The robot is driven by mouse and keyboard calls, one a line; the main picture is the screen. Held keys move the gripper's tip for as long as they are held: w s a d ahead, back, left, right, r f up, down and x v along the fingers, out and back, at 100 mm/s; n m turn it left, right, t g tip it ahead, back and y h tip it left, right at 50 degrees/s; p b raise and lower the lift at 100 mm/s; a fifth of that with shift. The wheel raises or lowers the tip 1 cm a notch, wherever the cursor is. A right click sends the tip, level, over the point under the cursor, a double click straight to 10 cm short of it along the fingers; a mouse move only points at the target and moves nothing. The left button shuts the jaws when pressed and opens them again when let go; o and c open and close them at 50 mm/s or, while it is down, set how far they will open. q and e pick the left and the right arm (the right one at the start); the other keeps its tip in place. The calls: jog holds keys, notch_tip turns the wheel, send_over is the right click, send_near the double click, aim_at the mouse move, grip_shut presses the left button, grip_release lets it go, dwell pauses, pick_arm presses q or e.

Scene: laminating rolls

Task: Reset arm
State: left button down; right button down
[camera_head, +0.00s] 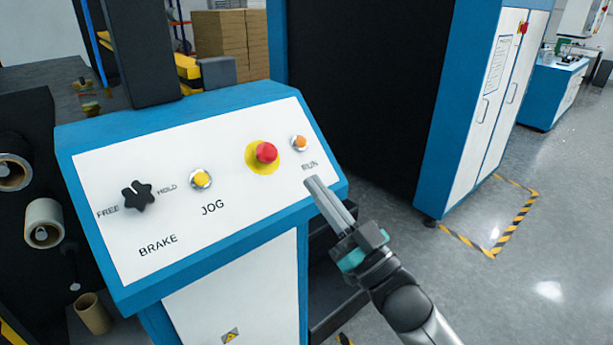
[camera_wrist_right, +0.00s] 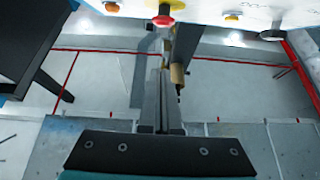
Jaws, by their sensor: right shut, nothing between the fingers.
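My right gripper (camera_head: 316,186) is shut and empty in the head view. Its arm comes in from the lower right, and its fingertips are close to the right edge of the control panel (camera_head: 110,200), below the orange RUN button (camera_head: 299,143). I cannot tell whether they touch the panel. In the right wrist view the shut fingers (camera_wrist_right: 160,75) point toward the red button (camera_wrist_right: 163,20) at the top. My left gripper is not in view.
The panel also carries a black BRAKE knob (camera_head: 138,196), a yellow JOG button (camera_head: 201,179) and a red mushroom button (camera_head: 266,153). Rolls (camera_head: 44,223) sit at the left. A blue and white cabinet (camera_head: 480,110) stands behind right. Open floor (camera_head: 560,230) lies at the right.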

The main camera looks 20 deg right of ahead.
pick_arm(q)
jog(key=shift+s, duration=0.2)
pick_arm(e)
jog(key=shift+s+d+f, duration=0.15)
jog(key=shift+s, duration=0.2)
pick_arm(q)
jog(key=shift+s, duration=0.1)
pick_arm(e)
jog(key=shift+f, duration=0.1)
